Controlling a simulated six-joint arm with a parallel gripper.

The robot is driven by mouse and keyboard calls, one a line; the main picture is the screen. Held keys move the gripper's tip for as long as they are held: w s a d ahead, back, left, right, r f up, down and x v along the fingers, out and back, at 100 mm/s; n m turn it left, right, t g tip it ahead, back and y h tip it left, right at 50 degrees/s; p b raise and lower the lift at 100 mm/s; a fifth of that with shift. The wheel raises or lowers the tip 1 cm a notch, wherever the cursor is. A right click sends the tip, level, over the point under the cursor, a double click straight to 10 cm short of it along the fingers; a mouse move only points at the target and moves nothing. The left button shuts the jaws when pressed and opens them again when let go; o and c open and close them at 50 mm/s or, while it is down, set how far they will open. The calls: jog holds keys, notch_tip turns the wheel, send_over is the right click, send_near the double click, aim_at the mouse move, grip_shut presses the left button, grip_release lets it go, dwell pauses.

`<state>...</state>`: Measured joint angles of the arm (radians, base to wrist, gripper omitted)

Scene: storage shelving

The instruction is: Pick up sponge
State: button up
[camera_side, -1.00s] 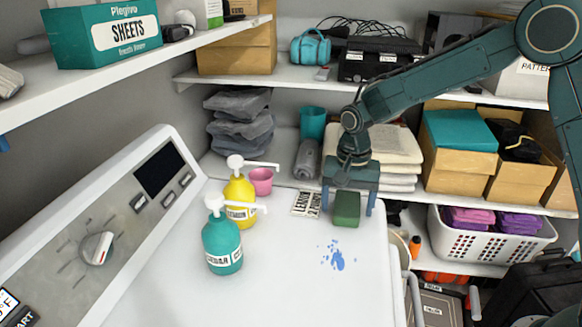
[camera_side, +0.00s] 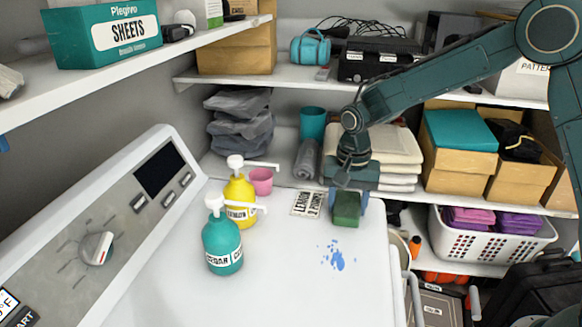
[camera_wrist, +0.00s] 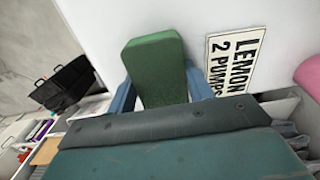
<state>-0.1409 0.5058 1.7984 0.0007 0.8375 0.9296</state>
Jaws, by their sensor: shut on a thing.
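The green sponge (camera_side: 346,208) is at the far right part of the white machine top, beside the printed card. My gripper (camera_side: 346,205) is over it with its fingers shut on the sponge's two sides. In the wrist view the sponge (camera_wrist: 157,70) stands out between the two blue fingers (camera_wrist: 160,95). Whether the sponge touches the machine top cannot be told.
A "LEMON 2 PUMPS" card (camera_side: 307,203) lies left of the sponge. A blue spill (camera_side: 336,258) is in front of it. A yellow pump bottle (camera_side: 240,198), a teal pump bottle (camera_side: 222,245) and a pink cup (camera_side: 261,181) stand to the left. Folded towels (camera_side: 400,150) sit behind.

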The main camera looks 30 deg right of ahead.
aim_at(346, 204)
jog(key=shift+r, duration=0.15)
notch_tip(346, 204, up, 20)
dwell(0.7)
dwell(0.3)
jog(key=o, duration=0.4)
jog(key=c, duration=0.4)
jog(key=shift+o, duration=0.2)
jog(key=s+a+f, duration=1.2)
jog(key=a, duration=0.2)
jog(key=shift+s+f, duration=0.15)
jog(key=shift+f, duration=0.05)
